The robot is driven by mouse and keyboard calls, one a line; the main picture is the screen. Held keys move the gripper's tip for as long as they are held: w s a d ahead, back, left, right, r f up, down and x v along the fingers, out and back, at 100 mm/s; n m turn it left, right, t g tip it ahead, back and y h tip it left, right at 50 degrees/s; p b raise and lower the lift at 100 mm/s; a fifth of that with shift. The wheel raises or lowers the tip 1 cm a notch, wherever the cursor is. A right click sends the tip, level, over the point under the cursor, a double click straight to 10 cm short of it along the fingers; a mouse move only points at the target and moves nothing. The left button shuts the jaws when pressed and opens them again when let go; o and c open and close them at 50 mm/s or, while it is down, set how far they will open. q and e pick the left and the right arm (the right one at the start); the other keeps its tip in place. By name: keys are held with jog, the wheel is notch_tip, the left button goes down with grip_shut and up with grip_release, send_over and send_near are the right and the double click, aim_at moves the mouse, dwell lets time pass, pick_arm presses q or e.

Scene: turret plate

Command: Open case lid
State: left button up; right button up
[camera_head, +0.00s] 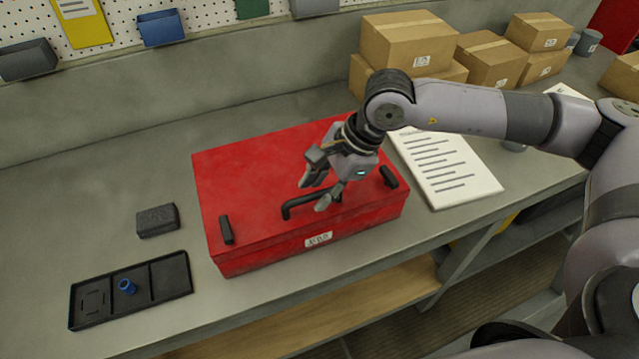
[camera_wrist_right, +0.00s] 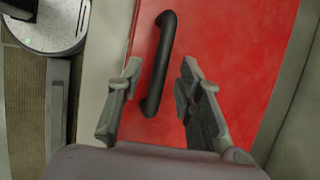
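A red case (camera_head: 255,190) lies on the grey workbench with its lid shut. A black handle (camera_head: 290,210) is on top of the lid near the front edge, between two black latches (camera_head: 226,230) and (camera_head: 389,176). My right gripper (camera_head: 313,194) is open over the handle's right part. In the right wrist view the handle (camera_wrist_right: 158,65) runs between the two open fingers (camera_wrist_right: 152,100), and neither finger clearly touches it. The red lid (camera_wrist_right: 225,50) fills the background there. My left gripper is not in view.
A black tray (camera_head: 160,280) with a blue cylinder (camera_head: 127,286) lies front left. A dark block (camera_head: 157,221) sits behind it. A printed sheet (camera_head: 445,170) lies right of the case. Several cardboard boxes (camera_head: 410,42) stand at the back right. The bench left of the case is mostly free.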

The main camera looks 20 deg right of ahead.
grip_shut()
dwell(0.3)
dwell(0.6)
